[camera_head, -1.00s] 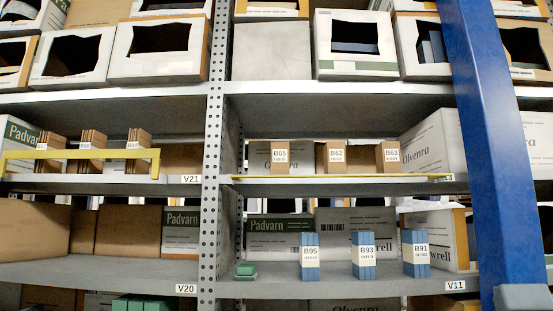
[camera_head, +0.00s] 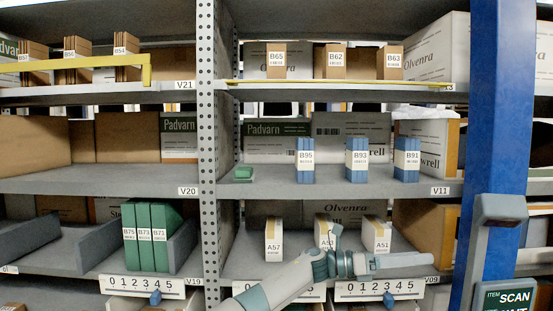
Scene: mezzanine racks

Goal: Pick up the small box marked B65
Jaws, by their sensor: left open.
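The small brown box marked B65 (camera_head: 276,62) stands upright on the upper shelf of the middle bay, with its white label facing me. It is the leftmost of a row with B62 (camera_head: 336,62) and B63 (camera_head: 390,63). My left gripper (camera_head: 408,262) is open and empty, turned to the right in front of the lower shelf. It is well below and to the right of B65, apart from it. My left arm partly hides the box marked A50 or similar. My right gripper is not in view.
A yellow strip (camera_head: 330,84) runs along the front edge of B65's shelf. A perforated grey post (camera_head: 208,150) stands left of it, and a blue post (camera_head: 492,120) stands at the right. Blue boxes B95 (camera_head: 305,160), B93 (camera_head: 357,160) and B91 (camera_head: 406,160) stand one shelf below.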

